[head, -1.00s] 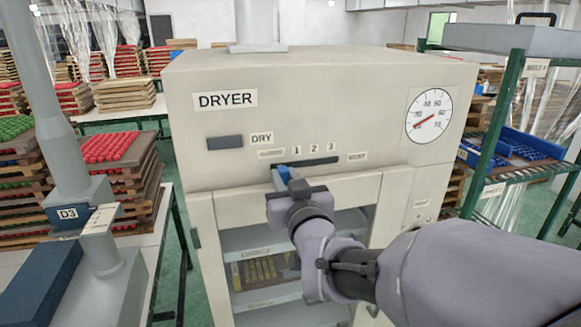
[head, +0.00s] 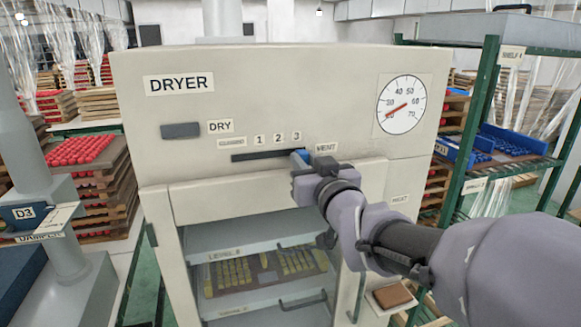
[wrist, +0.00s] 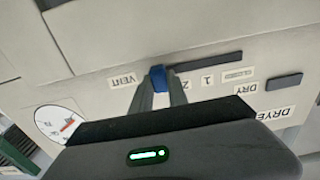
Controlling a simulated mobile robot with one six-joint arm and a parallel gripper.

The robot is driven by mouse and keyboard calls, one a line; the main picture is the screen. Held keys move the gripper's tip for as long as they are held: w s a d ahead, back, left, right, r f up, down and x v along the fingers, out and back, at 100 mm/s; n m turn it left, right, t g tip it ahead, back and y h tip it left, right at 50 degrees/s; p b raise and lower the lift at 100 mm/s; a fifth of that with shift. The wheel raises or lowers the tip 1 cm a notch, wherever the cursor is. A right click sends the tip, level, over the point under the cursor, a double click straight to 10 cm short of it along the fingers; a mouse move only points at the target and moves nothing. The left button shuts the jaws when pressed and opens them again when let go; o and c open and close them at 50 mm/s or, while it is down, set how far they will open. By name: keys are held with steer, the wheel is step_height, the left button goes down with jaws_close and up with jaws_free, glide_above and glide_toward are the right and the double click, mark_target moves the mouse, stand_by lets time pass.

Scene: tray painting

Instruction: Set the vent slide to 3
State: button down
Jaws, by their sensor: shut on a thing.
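The vent slide is a dark slot (head: 262,155) in the dryer's front, with the marks CLOSED, 1, 2 and 3 above it and a VENT label (head: 327,148) at its right end. Its blue knob (head: 301,156) is at the right end of the slot, just under the 3 (head: 297,136). My gripper (head: 300,163) is shut on the knob. In the wrist view, which is upside down, the blue knob (wrist: 158,76) sits between the two fingertips (wrist: 158,84) at one end of the slot; the 3 cannot be made out there.
The dryer body (head: 330,80) fills the middle, with a dial (head: 402,104) at upper right and open shelves holding trays below. A green-framed rack (head: 484,110) stands at right. A stack of red-topped trays (head: 82,150) and a grey D3 damper duct (head: 45,190) are at left.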

steer(key=shift+d, duration=0.1)
steer(key=c, duration=1.7)
jaws_free()
steer(key=o, duration=0.4)
steer(key=shift+d, duration=0.2)
steer(key=shift+a, duration=0.1)
steer(key=shift+b+v, duration=0.4)
steer(key=shift+v, duration=8.25)
